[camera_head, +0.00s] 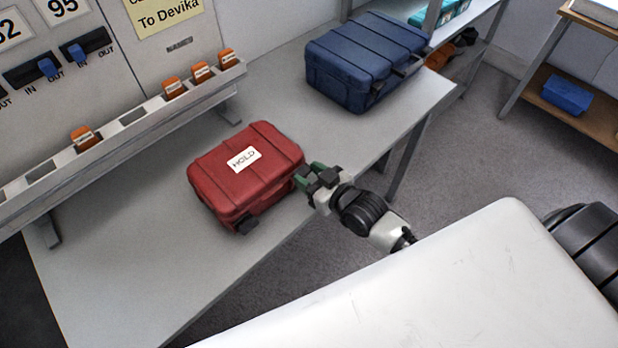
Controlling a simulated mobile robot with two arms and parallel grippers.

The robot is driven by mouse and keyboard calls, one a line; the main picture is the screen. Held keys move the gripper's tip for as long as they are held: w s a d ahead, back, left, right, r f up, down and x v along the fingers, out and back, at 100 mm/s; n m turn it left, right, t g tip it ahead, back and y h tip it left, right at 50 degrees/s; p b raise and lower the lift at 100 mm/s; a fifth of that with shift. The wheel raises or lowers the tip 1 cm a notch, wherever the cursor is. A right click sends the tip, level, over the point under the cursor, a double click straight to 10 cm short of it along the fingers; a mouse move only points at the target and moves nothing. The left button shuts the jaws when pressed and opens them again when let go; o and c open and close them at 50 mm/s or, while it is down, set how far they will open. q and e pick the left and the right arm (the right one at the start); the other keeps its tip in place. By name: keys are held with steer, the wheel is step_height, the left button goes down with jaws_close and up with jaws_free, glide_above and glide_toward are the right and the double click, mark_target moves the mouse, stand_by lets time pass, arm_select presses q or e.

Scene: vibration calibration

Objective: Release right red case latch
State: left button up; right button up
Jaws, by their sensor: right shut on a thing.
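The red case (245,175) lies closed on the grey table, with a white label reading HOLD on its lid. A dark latch (247,226) shows on its front side, near the left front corner. My right gripper (306,178) is at the right end of the case's front side, with its green-tipped fingers against the case edge. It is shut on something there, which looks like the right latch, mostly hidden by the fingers. My left gripper is not in view.
A blue case (365,60) stands farther back on the table (130,270). A rack (120,150) with several orange tags runs along the left. Bare table lies left of the red case. A shelf (560,85) with a blue box stands at the far right.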

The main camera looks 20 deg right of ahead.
steer(key=f+t+y+b, duration=0.1)
steer(key=t+b, duration=0.1)
steer(key=b, duration=0.2)
steer(key=f+t+b, duration=0.1)
steer(key=t+b, duration=0.2)
steer(key=b, duration=0.2)
steer(key=s+f+t+y+b, duration=0.1)
steer(key=t+b, duration=0.1)
steer(key=b, duration=0.3)
steer(key=shift+d+f+t+y, duration=0.15)
steer(key=shift+d+t+y, duration=0.1)
steer(key=shift+t+y, duration=0.05)
steer(key=shift+t+b, duration=0.5)
steer(key=shift+b, duration=0.35)
steer(key=o, duration=0.9)
steer(key=shift+s, duration=0.1)
steer(key=b+v, duration=0.1)
steer(key=v, duration=0.9)
steer(key=shift+s+d+f+b, duration=0.15)
steer(key=shift+d+f+b, duration=0.05)
steer(key=shift+f+b, duration=0.1)
